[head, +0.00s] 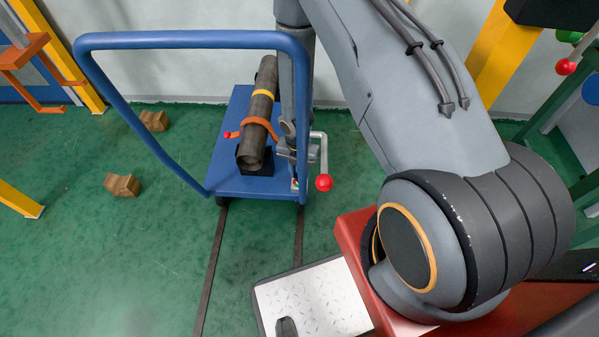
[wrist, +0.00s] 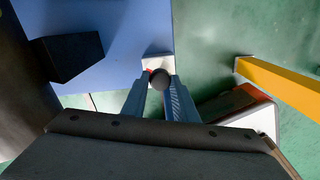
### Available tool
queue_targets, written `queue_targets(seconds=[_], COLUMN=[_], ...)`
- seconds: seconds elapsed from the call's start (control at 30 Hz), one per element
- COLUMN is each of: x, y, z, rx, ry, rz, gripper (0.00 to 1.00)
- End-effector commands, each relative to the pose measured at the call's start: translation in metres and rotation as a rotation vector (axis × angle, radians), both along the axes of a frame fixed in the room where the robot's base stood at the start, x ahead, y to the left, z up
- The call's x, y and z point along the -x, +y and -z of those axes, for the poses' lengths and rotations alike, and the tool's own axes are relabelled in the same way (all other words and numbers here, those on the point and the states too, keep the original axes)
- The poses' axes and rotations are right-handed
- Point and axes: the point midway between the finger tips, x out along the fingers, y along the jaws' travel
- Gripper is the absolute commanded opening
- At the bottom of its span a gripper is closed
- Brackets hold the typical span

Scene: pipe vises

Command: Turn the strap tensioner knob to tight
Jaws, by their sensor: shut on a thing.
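The strap tensioner knob (wrist: 159,79) is a small dark round knob in the wrist view, in front of a white plate (wrist: 157,61) with a red mark at its left. My gripper (wrist: 160,88) has its two blue-grey fingers on either side of the knob and is shut on it. In the head view my gripper (head: 295,178) points down at the right front corner of the blue cart (head: 225,172). The knob is hidden there by my gripper and arm. Which way the knob points is hard to tell.
A dark pipe (head: 256,130) with an orange strap (head: 262,122) and yellow band lies on the cart. A grey crank with a red ball (head: 323,182) stands close right of my gripper. The blue push handle (head: 190,40) arches over the cart. Wooden blocks (head: 122,185) lie left.

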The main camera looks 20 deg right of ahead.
Motion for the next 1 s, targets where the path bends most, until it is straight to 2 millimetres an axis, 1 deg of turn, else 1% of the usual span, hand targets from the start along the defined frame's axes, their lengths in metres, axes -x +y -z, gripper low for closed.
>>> queue_targets(seconds=[1.0], x=[0.0005], y=[-0.002], z=[-0.0005], rx=[0.001], ry=[0.001], rz=[0.968], gripper=[0.04])
